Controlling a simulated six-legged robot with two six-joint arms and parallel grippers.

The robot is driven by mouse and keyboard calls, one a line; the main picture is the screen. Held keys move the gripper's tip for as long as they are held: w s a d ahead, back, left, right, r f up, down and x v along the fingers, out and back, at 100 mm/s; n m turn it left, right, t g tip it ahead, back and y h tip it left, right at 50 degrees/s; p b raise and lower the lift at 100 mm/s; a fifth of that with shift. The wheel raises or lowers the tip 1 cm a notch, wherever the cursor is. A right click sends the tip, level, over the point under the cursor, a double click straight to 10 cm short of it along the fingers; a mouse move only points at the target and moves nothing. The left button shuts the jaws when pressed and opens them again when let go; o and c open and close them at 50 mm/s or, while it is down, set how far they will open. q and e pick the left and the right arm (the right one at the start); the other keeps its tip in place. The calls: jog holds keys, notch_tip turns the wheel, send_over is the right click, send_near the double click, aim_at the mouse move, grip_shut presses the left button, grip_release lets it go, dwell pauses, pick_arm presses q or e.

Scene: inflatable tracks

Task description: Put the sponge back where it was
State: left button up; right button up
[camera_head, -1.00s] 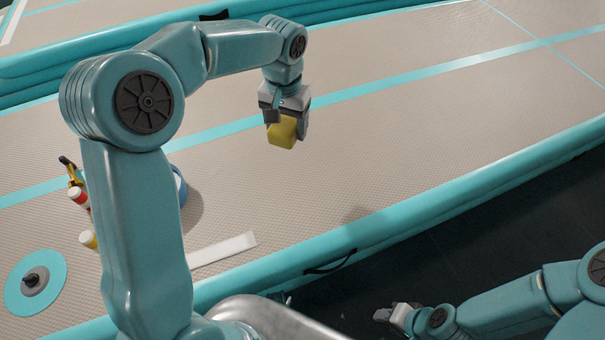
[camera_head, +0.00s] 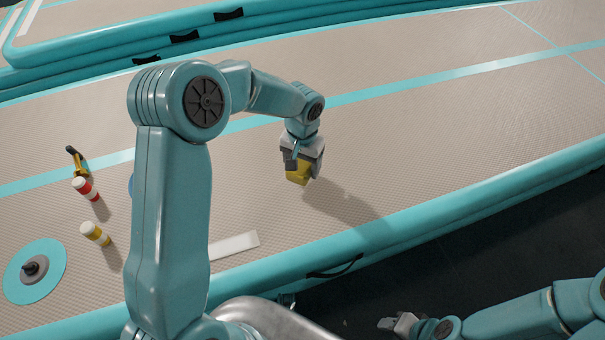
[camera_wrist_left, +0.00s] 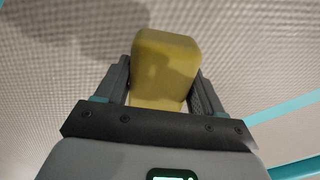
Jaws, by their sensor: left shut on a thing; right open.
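The yellow sponge (camera_head: 298,174) is a small block held by my left gripper (camera_head: 296,165) above the beige track surface. In the left wrist view the sponge (camera_wrist_left: 164,66) sits between the two dark fingers of the left gripper (camera_wrist_left: 160,88), which touch its sides. Whether the sponge touches the track cannot be told; a shadow falls to its right. My right gripper (camera_head: 385,323) is open and empty at the bottom, over the dark floor beyond the track's edge.
A bottle with a red band (camera_head: 86,189), a yellow-banded bottle (camera_head: 96,234) and a yellow-black tool (camera_head: 77,163) are at left. A teal disc (camera_head: 50,268) lies at lower left and a white strip (camera_head: 233,246) near the front edge. The track's middle and right are clear.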

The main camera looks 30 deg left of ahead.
aim_at(303, 162)
pick_arm(q)
notch_tip(303, 162, down, 4)
jog(key=shift+f+b, duration=0.1)
jog(key=shift+b, duration=0.25)
jog(key=o, duration=0.6)
jog(key=shift+f, duration=0.15)
jog(key=o, duration=0.4)
jog(key=shift+r, duration=0.35)
notch_tip(303, 162, up, 12)
jog(key=shift+f+p, duration=0.1)
jog(key=shift+p, duration=0.95)
